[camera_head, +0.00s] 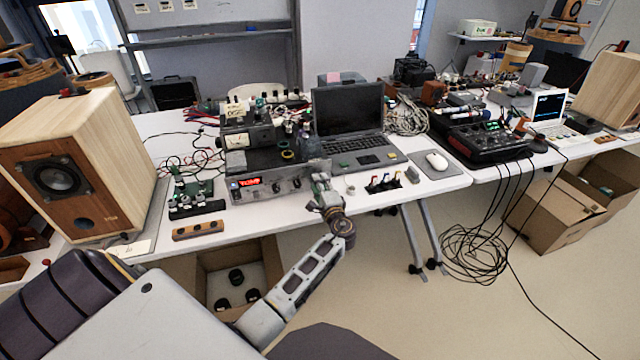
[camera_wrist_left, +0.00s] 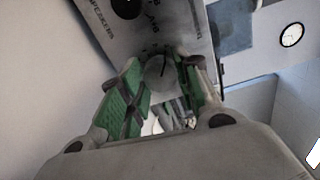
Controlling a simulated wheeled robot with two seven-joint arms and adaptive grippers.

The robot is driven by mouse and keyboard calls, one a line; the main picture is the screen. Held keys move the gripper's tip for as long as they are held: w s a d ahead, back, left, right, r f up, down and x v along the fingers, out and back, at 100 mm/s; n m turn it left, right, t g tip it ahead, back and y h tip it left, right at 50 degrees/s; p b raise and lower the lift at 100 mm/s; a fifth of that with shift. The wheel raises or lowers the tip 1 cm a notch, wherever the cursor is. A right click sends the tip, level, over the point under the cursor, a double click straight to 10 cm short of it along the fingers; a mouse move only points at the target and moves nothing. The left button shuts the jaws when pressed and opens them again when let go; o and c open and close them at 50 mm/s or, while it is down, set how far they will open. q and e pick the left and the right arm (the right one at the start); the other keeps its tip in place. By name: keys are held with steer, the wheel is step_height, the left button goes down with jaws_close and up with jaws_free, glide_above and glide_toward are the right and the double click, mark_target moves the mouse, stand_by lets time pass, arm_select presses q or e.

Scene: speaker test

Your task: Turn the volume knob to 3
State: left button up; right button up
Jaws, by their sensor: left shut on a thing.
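The amplifier (camera_head: 236,194) stands at the table's front edge, with a lit red display and small knobs on its front. My left gripper (camera_head: 321,190) is at the right end of that front panel. In the left wrist view the volume knob (camera_wrist_left: 158,74) is a round grey knob with a dark pointer line, on the grey panel (camera_wrist_left: 120,35). The green-padded fingers of my left gripper (camera_wrist_left: 160,84) are on either side of it and shut on it. The printed marks around the knob are too small to read. In the head view the gripper hides the knob.
A laptop (camera_head: 350,110) stands behind the gripper, with a small jack board (camera_head: 384,182) to its front right. A wooden speaker (camera_head: 120,150) and a green circuit board (camera_head: 190,190) are at left. An open carton (camera_head: 262,262) is below the table.

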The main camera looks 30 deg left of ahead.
arm_select(q)
steer(key=shift+d, duration=0.1)
stand_by(0.4)
steer(key=o, duration=1)
steer(key=v, duration=1.2)
steer(key=shift+s+f, duration=0.1)
